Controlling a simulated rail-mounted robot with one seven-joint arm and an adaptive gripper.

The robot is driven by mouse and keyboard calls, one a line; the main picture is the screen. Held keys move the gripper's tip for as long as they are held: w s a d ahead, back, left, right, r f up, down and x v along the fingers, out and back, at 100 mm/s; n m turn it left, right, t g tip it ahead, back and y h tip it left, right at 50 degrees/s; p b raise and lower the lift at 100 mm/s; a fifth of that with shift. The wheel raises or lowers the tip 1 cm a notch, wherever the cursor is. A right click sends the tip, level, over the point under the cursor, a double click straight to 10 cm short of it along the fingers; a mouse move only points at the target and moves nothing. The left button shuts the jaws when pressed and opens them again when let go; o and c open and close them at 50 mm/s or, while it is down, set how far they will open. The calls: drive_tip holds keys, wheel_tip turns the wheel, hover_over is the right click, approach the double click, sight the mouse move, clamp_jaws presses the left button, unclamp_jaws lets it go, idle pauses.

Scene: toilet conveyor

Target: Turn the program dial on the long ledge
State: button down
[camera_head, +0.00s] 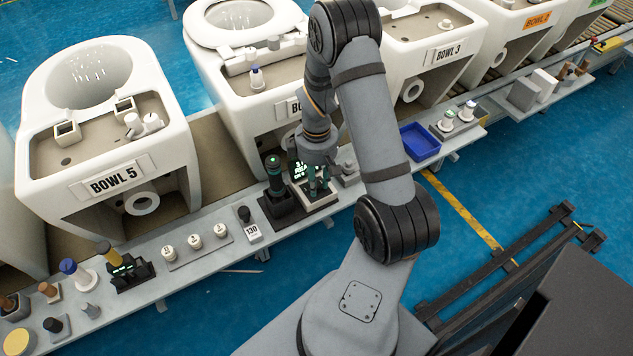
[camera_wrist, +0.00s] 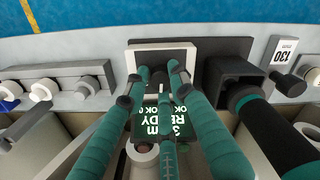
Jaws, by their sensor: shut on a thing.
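The program dial (camera_wrist: 158,75) is a small dark knob on a white-framed panel (camera_wrist: 185,52) in the wrist view. The panel sits on the long grey ledge (camera_head: 190,268), below the bowls. My gripper (camera_wrist: 159,72) has green-black fingers closed around the dial, largely hiding it. In the head view, my gripper (camera_head: 318,187) is down over the panel, with the dial hidden behind the fingers. A dark display (camera_wrist: 168,120) with green text, partly reading "READY" and "OK", shows between the fingers.
A black-and-green handheld tool (camera_head: 275,178) stands in a dark holder just left of the panel. A black knob by a "130" label (camera_head: 253,232) is farther left. Grey fittings (camera_head: 347,172) and a blue tray (camera_head: 420,141) are to the right. BOWL 5 (camera_head: 110,185) stands behind the ledge.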

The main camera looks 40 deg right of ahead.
drive_tip(key=m+b, duration=0.2)
drive_tip(key=m, duration=0.1)
drive_tip(key=m+b, duration=0.1)
drive_tip(key=m, duration=0.1)
drive_tip(key=shift+s+a+f, duration=0.1)
drive_tip(key=shift+s+f, duration=0.15)
drive_tip(key=shift+s, duration=0.05)
drive_tip(key=m+b, duration=0.2)
drive_tip(key=m, duration=0.4)
drive_tip(key=shift+a+r+b, duration=0.1)
drive_tip(key=shift+a+b, duration=0.05)
drive_tip(key=shift+b, duration=0.2)
drive_tip(key=c, duration=1.5)
unclamp_jaws()
drive_tip(key=shift+r, duration=0.1)
drive_tip(key=shift+w, duration=0.15)
drive_tip(key=shift+r, duration=0.2)
wheel_tip(320, 180, up, 12)
drive_tip(key=shift+f, duration=0.15)
